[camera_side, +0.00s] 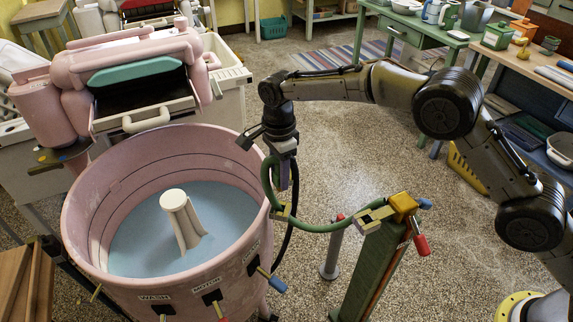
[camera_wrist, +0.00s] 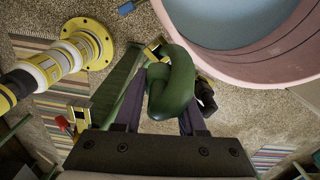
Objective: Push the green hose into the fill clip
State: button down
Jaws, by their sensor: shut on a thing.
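In the wrist view, the hose (camera_wrist: 172,88) fills the space between my fingers (camera_wrist: 165,108). Another tan block (camera_side: 374,215) holds the hose at the post.
The pink tub (camera_side: 165,135) holds bluish water and a white agitator (camera_side: 182,215). A green post (camera_side: 372,268) with a yellow block (camera_side: 403,203) and red and blue handles stands at right. A grey bollard (camera_side: 331,255) stands between them. Speckled floor is open behind.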

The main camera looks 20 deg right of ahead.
dwell(0.4)
send_over(281, 202)
jog(key=s, duration=0.2)
jog(key=shift+w+a+f, duration=0.1)
jog(key=shift+a+f, duration=0.15)
jog(key=shift+f, duration=1.25)
jog(key=shift+a+f, duration=0.2)
jog(key=shift+f, duration=1.3)
jog(key=shift+f, duration=1.55)
dwell(1.3)
jog(key=shift+f, duration=0.35)
dwell(0.7)
